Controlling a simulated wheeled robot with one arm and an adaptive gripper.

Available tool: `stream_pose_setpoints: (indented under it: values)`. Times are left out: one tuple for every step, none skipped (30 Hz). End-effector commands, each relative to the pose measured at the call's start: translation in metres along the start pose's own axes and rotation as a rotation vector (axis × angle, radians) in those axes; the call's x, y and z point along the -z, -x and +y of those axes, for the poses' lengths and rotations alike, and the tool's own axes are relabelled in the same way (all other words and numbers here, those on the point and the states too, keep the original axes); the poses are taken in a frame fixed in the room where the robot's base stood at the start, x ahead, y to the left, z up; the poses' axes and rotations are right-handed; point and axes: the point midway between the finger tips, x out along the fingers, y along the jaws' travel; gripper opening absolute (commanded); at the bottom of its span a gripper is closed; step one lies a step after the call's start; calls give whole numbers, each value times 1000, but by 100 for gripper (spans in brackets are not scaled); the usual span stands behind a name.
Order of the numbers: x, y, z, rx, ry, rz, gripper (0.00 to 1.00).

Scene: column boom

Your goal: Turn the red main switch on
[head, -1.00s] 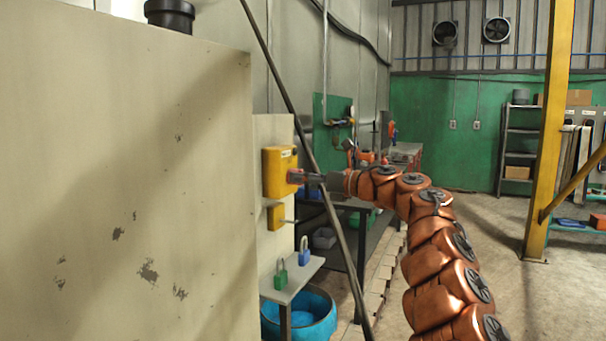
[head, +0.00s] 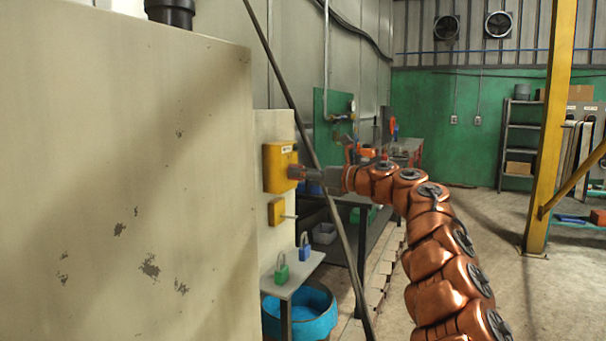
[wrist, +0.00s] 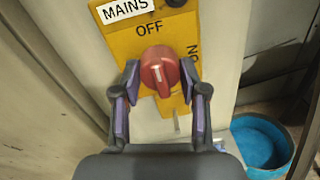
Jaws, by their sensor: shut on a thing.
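The red main switch is a round red knob (wrist: 158,72) with a white line, on a yellow box (head: 277,163) fixed to a pale panel. In the wrist view the box (wrist: 125,45) carries a MAINS label, OFF above the knob and ON to its right. The knob's white line looks close to upright, in line with OFF rather than ON. My gripper (head: 300,173) reaches the box from the right. In the wrist view its two dark fingers (wrist: 160,76) are shut on the knob, one on each side. In the head view the gripper hides most of the knob.
A smaller yellow box (head: 276,212) with a thin rod sits below. A dark slanting pole (head: 327,192) passes close to my gripper.

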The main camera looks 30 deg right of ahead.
Motion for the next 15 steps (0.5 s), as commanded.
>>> stream_pose_setpoints:
  values:
    - [0, 1, -1, 6, -1, -1, 9]
    - [-1, 1, -1, 7, -2, -1, 9]
    - [-1, 1, -1, 8, -4, -1, 9]
    - [0, 1, -1, 8, -7, 0, 9]
    - [0, 1, -1, 9, -10, 0, 9]
    - [0, 1, 0, 9, -17, 1, 9]
    - [0, 0, 0, 10, -22, 2, 9]
    - [0, 0, 0, 10, -29, 3, 9]
    - [0, 0, 0, 9, -39, 3, 9]
    - [0, 0, 0, 9, -47, 4, 9]
    - [-1, -1, 1, 9, -56, 4, 9]
    - [-1, -1, 1, 9, -70, 4, 9]
    - [-1, -1, 1, 10, -83, 5, 9]
    - [-1, -1, 0, 11, -98, 5, 9]
    - [-1, -1, 0, 10, -117, 5, 9]
